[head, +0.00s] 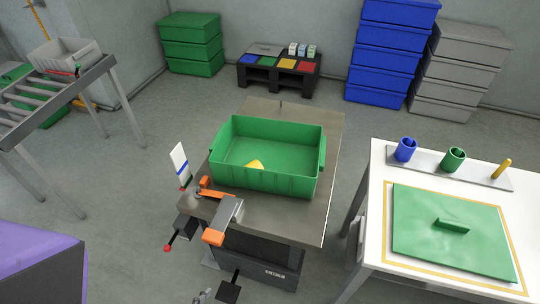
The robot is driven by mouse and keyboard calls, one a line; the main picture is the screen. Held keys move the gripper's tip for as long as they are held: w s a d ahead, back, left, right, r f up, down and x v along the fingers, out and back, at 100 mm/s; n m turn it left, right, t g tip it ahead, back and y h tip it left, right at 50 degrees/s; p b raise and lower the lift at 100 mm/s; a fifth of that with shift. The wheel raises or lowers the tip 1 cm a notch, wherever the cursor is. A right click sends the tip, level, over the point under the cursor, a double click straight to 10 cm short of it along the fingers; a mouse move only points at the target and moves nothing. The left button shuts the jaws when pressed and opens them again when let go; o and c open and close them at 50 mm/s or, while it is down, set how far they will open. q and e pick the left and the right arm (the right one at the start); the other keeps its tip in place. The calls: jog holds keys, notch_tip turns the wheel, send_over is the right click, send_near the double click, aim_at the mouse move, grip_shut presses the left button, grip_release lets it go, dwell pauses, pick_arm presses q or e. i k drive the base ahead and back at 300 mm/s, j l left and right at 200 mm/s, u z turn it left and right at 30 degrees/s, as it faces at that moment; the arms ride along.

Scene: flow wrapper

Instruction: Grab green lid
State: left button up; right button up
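The green lid (425,245) lies flat on the white table at the right, inside a yellow outline. It is a square sheet with a small raised green handle (452,225) on top. A green crate (265,185) stands open on the grey-brown table (332,140) in the middle, and a yellow object (254,164) shows inside it. Neither of my grippers can be made out in the head view.
Blue and green cups (453,159) and a yellow peg stand on a strip behind the lid. An orange and grey fixture (222,222) sits at the middle table's front left. A purple box (38,262) is at the lower left. Floor shows between the tables.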

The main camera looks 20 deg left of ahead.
aim_at(464, 235)
jog(key=z, duration=1.2)
jog(key=l, duration=0.1)
jog(key=i, duration=0.05)
